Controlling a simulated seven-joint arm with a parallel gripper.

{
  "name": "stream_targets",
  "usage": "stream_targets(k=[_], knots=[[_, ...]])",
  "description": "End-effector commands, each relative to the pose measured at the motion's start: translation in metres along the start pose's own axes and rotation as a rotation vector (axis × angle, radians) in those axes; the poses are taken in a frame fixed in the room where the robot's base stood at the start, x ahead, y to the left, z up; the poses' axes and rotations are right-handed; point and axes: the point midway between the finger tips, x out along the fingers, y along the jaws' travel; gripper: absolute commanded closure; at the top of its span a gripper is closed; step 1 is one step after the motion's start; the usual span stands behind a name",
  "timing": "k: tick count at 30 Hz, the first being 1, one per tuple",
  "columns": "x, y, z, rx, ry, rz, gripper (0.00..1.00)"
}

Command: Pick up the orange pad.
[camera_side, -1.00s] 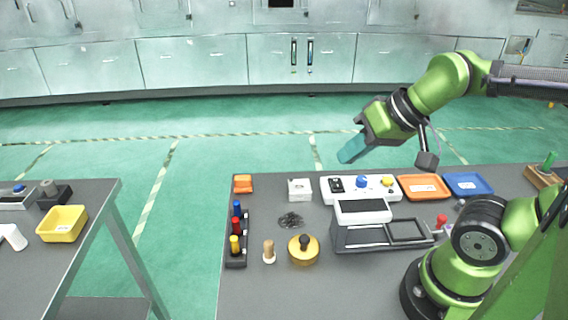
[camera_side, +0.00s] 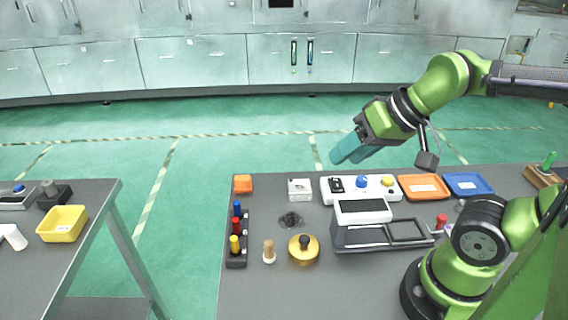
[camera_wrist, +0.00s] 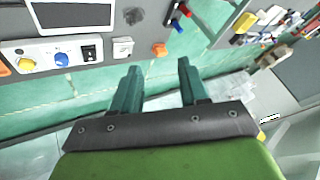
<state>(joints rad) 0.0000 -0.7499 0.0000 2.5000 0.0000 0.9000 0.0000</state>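The orange pad (camera_side: 243,184) is a small block lying at the far left corner of the grey table. In the wrist view the orange pad (camera_wrist: 159,49) shows beyond my fingertips, near the table's edge. My gripper (camera_side: 347,153) hangs in the air behind the table, well above it and to the right of the pad. Its two teal fingers stand apart with nothing between them, as the wrist view of my gripper (camera_wrist: 160,68) also shows.
Near the pad are a white box (camera_side: 299,189) and a rack of coloured pegs (camera_side: 236,238). A white button panel (camera_side: 362,189), orange tray (camera_side: 423,187) and blue tray (camera_side: 468,184) line the back edge. A brass-coloured round object (camera_side: 303,250) stands in front.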

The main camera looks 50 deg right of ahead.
Motion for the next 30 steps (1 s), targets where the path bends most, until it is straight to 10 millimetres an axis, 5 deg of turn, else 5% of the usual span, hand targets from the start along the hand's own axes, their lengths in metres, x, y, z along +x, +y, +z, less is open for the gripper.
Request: stream_targets(k=[7,17,23,30], knots=[[0.0,0.0,0.0,0.0,0.0,0.0,0.17],[0.004,-0.002,0.003,-0.009,-0.019,-0.002,0.17],[0.033,-0.013,-0.004,-0.045,-0.148,0.024,0.17],[0.092,-0.036,-0.049,-0.033,-0.275,0.15,0.17]])
